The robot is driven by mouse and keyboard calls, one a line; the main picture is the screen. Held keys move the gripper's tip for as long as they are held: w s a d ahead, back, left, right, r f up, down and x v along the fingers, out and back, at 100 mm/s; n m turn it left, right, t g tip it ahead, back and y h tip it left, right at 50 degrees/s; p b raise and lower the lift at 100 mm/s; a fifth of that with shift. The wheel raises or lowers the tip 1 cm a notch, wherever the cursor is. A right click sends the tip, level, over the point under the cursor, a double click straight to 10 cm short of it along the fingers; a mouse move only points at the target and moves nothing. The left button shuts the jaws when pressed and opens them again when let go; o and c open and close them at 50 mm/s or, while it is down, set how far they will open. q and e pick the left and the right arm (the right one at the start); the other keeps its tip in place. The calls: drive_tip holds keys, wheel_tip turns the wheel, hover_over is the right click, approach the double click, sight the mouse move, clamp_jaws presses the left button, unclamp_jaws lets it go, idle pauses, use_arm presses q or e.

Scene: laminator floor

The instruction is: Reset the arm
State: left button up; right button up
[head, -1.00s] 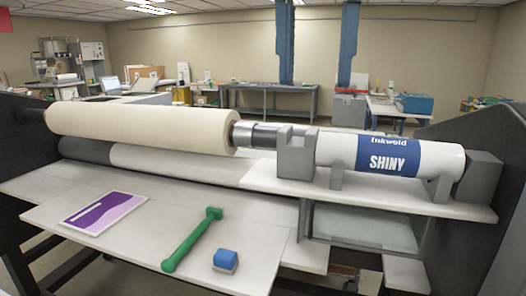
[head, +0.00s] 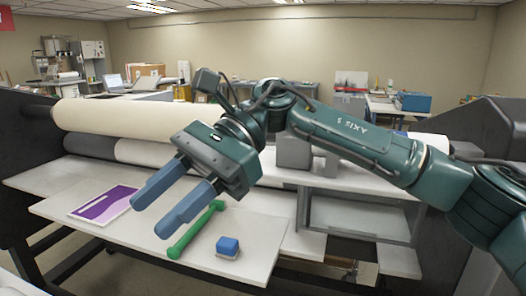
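My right arm comes in from the right and reaches across the laminator. Its gripper (head: 153,217) points down and to the left over the white front table. Its two blue fingers are apart, with nothing between them. A green bar-like tool (head: 195,231) lies on the table, partly behind one finger. A purple and white sheet (head: 103,206) lies to the left of the fingers. My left gripper is not in view.
A large cream roll (head: 130,117) spans the machine behind my gripper. My arm hides most of the labelled roll on the right, leaving its white end (head: 428,142) showing. Dark side panels (head: 27,130) bound the machine. A blue box (head: 413,101) stands on a back table.

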drive_tip(key=w+d+f+m+t+y, duration=0.1)
drive_tip(key=w+f+m+t+y, duration=0.45)
drive_tip(key=m, duration=0.75)
drive_tip(key=w+f+m+t+y, duration=0.25)
drive_tip(key=m+t+y, duration=0.35)
drive_tip(key=m+y, duration=0.6)
drive_tip(key=w+d+f+m+t+h, duration=0.2)
drive_tip(key=d+f+m+t+h, duration=0.3)
drive_tip(key=f+m+t+h, duration=0.5)
drive_tip(key=w+d+f+m+t+h, duration=0.2)
drive_tip(key=d+f+m+t+h, duration=0.25)
drive_tip(key=f+m, duration=0.65)
drive_tip(key=s+d+f+m+g+h, duration=0.3)
drive_tip(key=s+d+f+m, duration=0.5)
drive_tip(key=f, duration=0.3)
drive_tip(key=s+d+f+m+g+h, duration=0.4)
drive_tip(key=s+d+f+m+h, duration=0.2)
drive_tip(key=s+f, duration=0.5)
drive_tip(key=shift+s+d+f+m, duration=0.15)
drive_tip(key=shift+d+f+m, duration=0.35)
drive_tip(key=shift+d+m, duration=0.55)
drive_tip(key=shift+h, duration=0.3)
